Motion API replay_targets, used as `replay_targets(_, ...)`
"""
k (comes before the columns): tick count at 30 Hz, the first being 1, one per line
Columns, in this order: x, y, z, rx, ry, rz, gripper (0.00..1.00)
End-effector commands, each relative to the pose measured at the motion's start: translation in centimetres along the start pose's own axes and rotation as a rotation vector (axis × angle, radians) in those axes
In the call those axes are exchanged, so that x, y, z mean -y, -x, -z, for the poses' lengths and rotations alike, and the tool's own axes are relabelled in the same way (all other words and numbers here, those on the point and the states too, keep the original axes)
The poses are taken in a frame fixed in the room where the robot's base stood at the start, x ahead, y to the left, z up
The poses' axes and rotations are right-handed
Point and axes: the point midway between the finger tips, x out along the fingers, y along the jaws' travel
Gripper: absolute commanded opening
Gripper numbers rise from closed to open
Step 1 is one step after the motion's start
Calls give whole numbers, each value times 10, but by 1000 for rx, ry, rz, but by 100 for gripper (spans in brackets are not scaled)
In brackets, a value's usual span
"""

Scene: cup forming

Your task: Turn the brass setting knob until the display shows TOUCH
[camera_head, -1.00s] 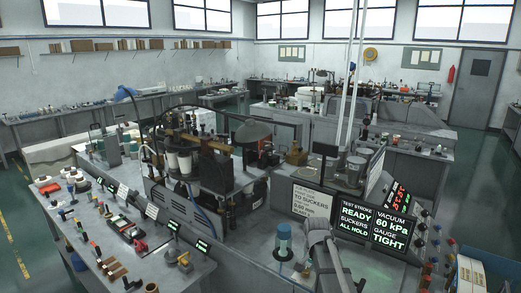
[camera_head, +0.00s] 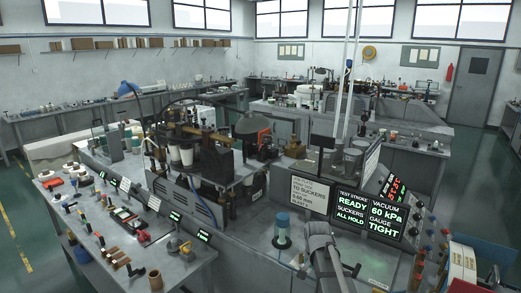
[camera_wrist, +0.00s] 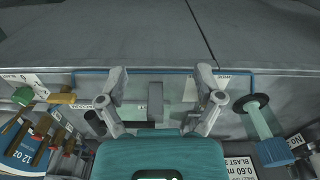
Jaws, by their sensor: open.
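The display panel (camera_head: 369,216) stands at the right of the bench in the head view. Its lit text reads TEST STROKE READY, SUCKERS ALL HOLD, VACUUM 60 kPa and GAUGE TIGHT; I do not see TOUCH on it. My gripper (camera_wrist: 160,90) is open and empty in the wrist view, its two fingers apart in front of a grey bench face. I cannot surely pick out the brass setting knob in either view. A yellow-brass handle (camera_wrist: 62,98) shows left of the fingers, apart from them, but I cannot tell whether it is the knob.
A blue-capped cylinder (camera_wrist: 275,150) lies right of my gripper in the wrist view. A white notice board (camera_head: 310,193) stands left of the display. A side bench (camera_head: 190,262) holds tools and small displays. Green floor (camera_head: 490,200) is open at the right.

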Motion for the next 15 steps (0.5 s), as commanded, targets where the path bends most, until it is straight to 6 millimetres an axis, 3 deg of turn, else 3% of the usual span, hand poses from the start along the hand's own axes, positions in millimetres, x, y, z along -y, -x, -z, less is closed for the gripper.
replay_targets(8, -20, -27, -33, 0, 144, 0, 85)
replay_targets(15, -48, -64, -81, 0, 365, -1, 85)
